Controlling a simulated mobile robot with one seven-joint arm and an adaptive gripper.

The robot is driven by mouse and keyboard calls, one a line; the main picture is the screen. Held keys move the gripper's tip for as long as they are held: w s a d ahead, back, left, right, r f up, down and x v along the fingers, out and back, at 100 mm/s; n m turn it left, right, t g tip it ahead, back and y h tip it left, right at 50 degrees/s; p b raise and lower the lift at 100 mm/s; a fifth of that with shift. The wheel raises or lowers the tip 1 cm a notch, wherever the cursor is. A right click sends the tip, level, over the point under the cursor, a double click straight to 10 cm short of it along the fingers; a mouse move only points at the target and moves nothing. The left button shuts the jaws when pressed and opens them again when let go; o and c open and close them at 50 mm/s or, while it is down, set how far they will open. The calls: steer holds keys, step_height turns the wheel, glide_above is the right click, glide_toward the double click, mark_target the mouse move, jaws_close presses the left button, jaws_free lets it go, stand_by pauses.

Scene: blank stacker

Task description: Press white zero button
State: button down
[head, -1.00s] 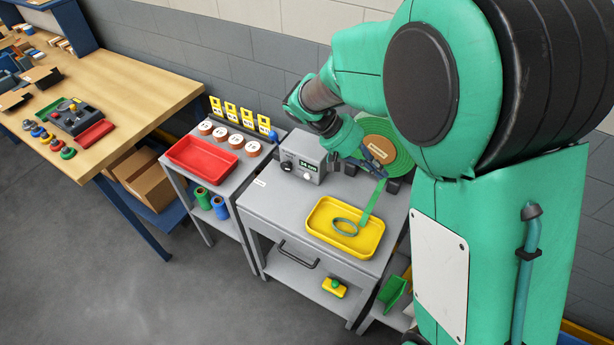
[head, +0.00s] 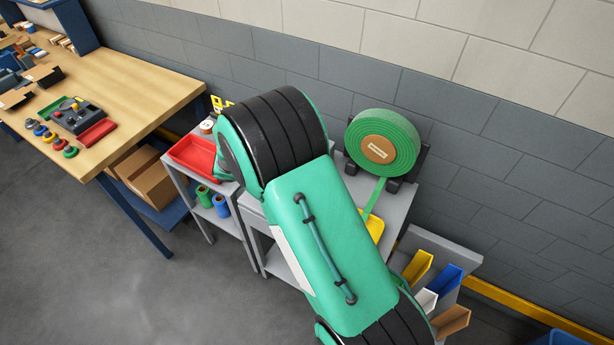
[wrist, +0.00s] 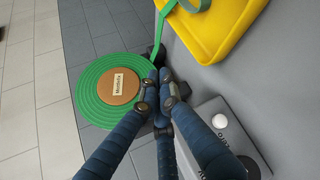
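The white button (wrist: 220,121) is a small round knob on the face of a grey box-shaped device (wrist: 207,108) in the wrist view. One finger covers part of the device. In the head view my own arm hides the device, the button and my gripper.
A green tape roll (head: 399,138) stands on the grey cart at the wall; its strip runs to the yellow tray (head: 375,228). A red tray (head: 192,152) is on the cart at left. Coloured bins (head: 437,277) stand at right.

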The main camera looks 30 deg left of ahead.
steer(key=s+a+f+t, duration=0.1)
steer(key=s+a+f, duration=0.1)
steer(key=f, duration=0.1)
steer(key=s+a+f+n+t, duration=0.1)
steer(key=a+f, duration=0.1)
steer(key=a, duration=0.1)
steer(key=s+a+f+n+t, duration=0.1)
steer(key=s+a+f, duration=0.1)
steer(key=a+f, duration=0.1)
steer(key=shift+s+f+p, duration=0.3)
steer(key=shift+s+f, duration=0.05)
steer(key=shift+w, duration=0.2)
steer(key=shift+w, duration=3.1)
steer(key=shift+w+b, duration=0.55)
steer(key=shift+w, duration=0.6)
steer(key=shift+w+b, duration=0.4)
steer(key=shift+w, duration=0.45)
steer(key=shift+s, duration=0.85)
steer(key=shift+s, duration=2.55)
